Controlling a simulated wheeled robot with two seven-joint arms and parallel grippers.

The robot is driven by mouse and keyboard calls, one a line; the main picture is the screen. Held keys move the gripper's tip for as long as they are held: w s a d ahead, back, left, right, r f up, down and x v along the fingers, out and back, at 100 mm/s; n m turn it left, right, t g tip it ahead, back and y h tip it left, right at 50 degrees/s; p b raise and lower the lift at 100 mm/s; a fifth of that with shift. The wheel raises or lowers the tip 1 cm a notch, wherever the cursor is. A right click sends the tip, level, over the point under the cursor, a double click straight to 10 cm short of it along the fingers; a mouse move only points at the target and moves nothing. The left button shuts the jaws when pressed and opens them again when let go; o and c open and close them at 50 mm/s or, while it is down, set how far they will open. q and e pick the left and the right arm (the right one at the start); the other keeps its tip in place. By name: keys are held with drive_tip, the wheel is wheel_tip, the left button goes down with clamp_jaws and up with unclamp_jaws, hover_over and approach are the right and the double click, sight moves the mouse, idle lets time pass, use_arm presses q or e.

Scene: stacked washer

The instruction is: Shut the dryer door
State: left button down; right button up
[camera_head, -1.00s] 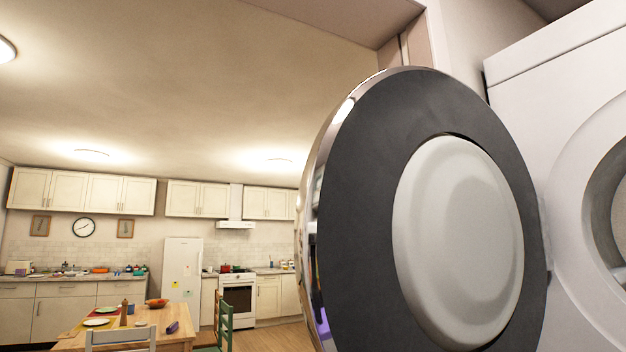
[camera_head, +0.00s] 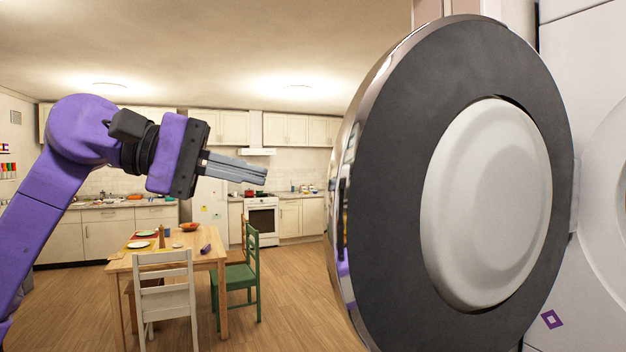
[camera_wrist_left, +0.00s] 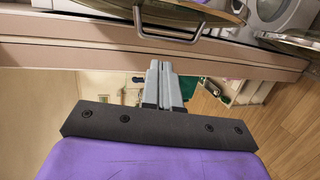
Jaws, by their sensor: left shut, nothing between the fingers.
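The dryer door (camera_head: 400,235) is a large round door with a chrome rim, a dark grey ring and a pale bulging centre. It stands wide open, swung out from the white machine (camera_head: 603,150) at the right of the head view. My left gripper (camera_head: 262,175) is shut and empty. It points right toward the door's chrome rim, with a gap between them in the picture. In the left wrist view the closed fingers (camera_wrist_left: 160,68) point away from the camera, with nothing between them. My right gripper is not in view.
A wooden table (camera_head: 205,262) with a white chair (camera_head: 165,295) and a green chair (camera_head: 238,280) stands behind my left arm. Kitchen cabinets and a white stove (camera_head: 262,218) line the back wall. The wooden floor (camera_head: 290,300) between table and door is clear.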

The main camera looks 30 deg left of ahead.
use_arm(q)
drive_tip(key=s+a+r+m+h, duration=0.2)
drive_tip(key=s+a+r, duration=0.1)
drive_tip(key=s+r, duration=0.2)
drive_tip(key=s+d+p+x, duration=0.2)
drive_tip(key=p+x, duration=0.4)
drive_tip(key=x, duration=0.7)
drive_tip(key=shift+s, duration=0.2)
drive_tip(key=shift+a+r, duration=0.1)
